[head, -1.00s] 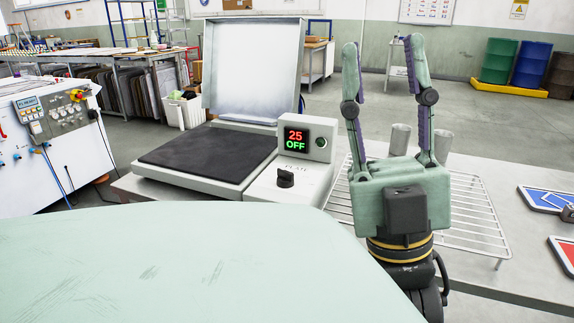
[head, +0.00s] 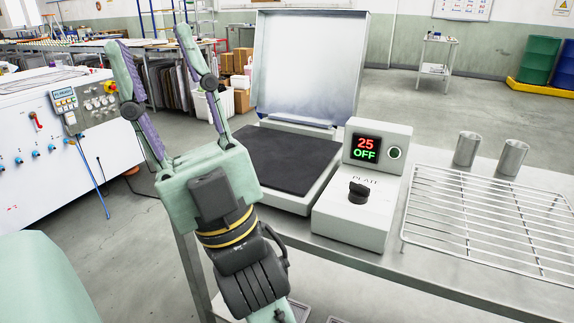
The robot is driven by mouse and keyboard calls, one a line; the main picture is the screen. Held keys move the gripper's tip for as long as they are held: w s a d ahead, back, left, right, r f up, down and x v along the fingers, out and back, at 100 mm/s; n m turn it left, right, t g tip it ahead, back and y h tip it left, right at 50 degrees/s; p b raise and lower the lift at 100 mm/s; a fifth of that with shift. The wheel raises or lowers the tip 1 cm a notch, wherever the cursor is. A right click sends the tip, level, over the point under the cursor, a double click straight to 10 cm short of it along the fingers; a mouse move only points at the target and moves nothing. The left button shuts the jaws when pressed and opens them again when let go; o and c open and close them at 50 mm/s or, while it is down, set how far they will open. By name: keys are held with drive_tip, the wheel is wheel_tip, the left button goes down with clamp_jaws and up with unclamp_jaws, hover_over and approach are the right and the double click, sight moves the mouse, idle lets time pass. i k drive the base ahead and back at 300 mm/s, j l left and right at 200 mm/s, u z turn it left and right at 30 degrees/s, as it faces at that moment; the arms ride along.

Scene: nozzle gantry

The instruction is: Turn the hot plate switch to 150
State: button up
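The hot plate has a dark flat plate (head: 285,160) and a raised pale lid (head: 308,65). Its control box (head: 349,225) is at the plate's right. A black rotary switch (head: 359,192) sits on the box top above the front edge, near the word PLATE. The display (head: 366,149) reads 25 in red and OFF in green. A round green button (head: 394,153) is beside the display. My gripper (head: 152,50) is open and empty, fingers pointing up, left of the hot plate and apart from the switch.
A wire rack (head: 480,215) lies on the metal table (head: 430,272) to the right, with two metal cups (head: 467,148) (head: 513,157) behind it. A white machine (head: 65,150) with a control panel stands at the left. Floor shows between it and the table.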

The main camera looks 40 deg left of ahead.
sight(359, 194)
drive_tip(key=i+l+u, duration=0.1)
drive_tip(key=u, duration=1.4)
drive_tip(key=i+l, duration=0.1)
drive_tip(key=l, duration=0.9)
drive_tip(key=i+l, duration=0.15)
drive_tip(key=l, duration=0.35)
drive_tip(key=j+u, duration=0.05)
